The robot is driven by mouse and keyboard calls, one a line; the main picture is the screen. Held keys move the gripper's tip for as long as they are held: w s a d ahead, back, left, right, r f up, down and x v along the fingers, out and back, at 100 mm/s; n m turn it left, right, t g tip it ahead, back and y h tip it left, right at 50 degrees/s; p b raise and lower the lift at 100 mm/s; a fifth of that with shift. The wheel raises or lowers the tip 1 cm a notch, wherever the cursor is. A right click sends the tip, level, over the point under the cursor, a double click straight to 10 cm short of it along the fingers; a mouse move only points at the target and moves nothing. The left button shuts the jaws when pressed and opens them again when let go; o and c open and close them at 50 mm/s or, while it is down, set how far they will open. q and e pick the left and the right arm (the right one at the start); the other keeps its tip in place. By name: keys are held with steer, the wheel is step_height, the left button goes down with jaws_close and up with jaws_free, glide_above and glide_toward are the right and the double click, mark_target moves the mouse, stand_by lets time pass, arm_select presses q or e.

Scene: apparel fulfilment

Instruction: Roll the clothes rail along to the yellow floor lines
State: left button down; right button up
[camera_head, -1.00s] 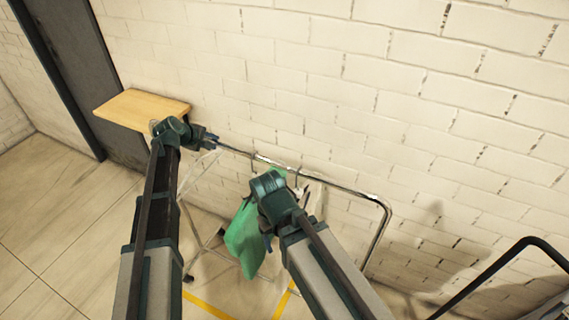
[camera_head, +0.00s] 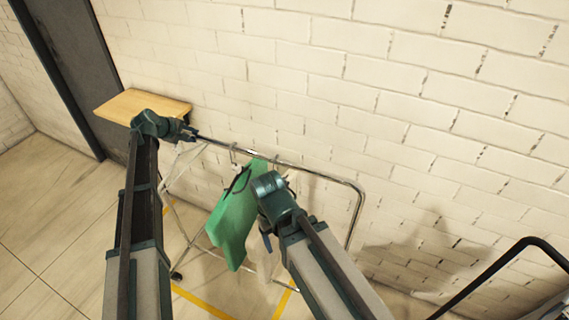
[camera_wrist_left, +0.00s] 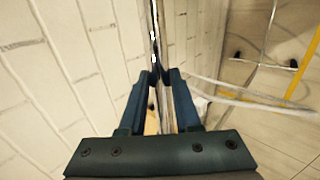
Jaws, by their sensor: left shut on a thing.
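The clothes rail (camera_head: 318,174) is a thin metal frame standing along the wall, with a green garment (camera_head: 234,225) and pale hangers on it. My left gripper (camera_head: 194,135) is shut on the rail's top bar near its left end. In the left wrist view the bar runs between the fingertips (camera_wrist_left: 158,80). My right arm reaches over the rail's middle, in front of the garment. Its gripper is mostly hidden; only a dark tip shows below the wrist. Yellow floor lines (camera_head: 203,303) lie under and in front of the rail, and they also show in the left wrist view (camera_wrist_left: 304,58).
A wooden shelf (camera_head: 125,104) juts from the brick wall behind my left wrist, beside a grey door (camera_head: 75,75). A black tubular frame (camera_head: 492,272) stands at the lower right. The floor at the left is clear.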

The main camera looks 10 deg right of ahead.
arm_select(q)
steer(key=shift+w+a, duration=0.85)
steer(key=shift+a, duration=0.3)
steer(key=shift+w+a, duration=0.85)
steer(key=shift+a, duration=0.3)
steer(key=shift+w+a, duration=0.55)
steer(key=shift+a, duration=0.2)
steer(key=shift+w+a, duration=1.15)
steer(key=shift+a, duration=0.75)
steer(key=shift+w+a, duration=1.1)
steer(key=shift+a, duration=0.75)
steer(key=shift+w+a, duration=1.15)
steer(key=shift+a, duration=0.75)
